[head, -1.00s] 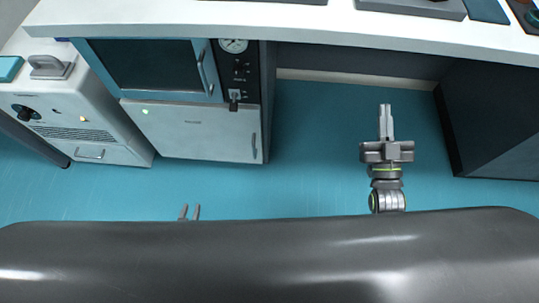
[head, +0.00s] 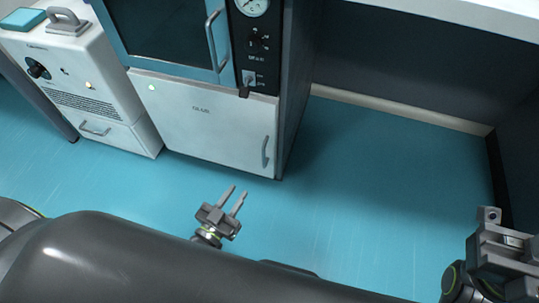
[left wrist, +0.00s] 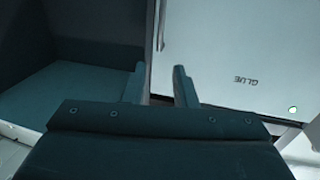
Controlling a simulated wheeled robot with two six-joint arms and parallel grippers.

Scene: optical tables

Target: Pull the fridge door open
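The fridge appears to be the low white cabinet, whose door (head: 205,118) looks shut and has a vertical grey handle (head: 265,152) near its right edge. In the left wrist view the white door (left wrist: 235,50) shows upside-down lettering that reads GLUE, and its handle (left wrist: 162,25) runs along the door's edge. My left gripper (head: 237,196) is open and empty, in front of and below the handle, apart from it. Its two fingers (left wrist: 160,83) point towards the handle side of the door. My right gripper (head: 489,215) is at the right edge, its finger gap not clear.
A blue-framed oven-like unit (head: 160,30) with a gauge (head: 252,5) sits above the white door. A white machine (head: 85,90) stands to the left. Open blue floor (head: 390,180) lies right of the cabinet, under the bench.

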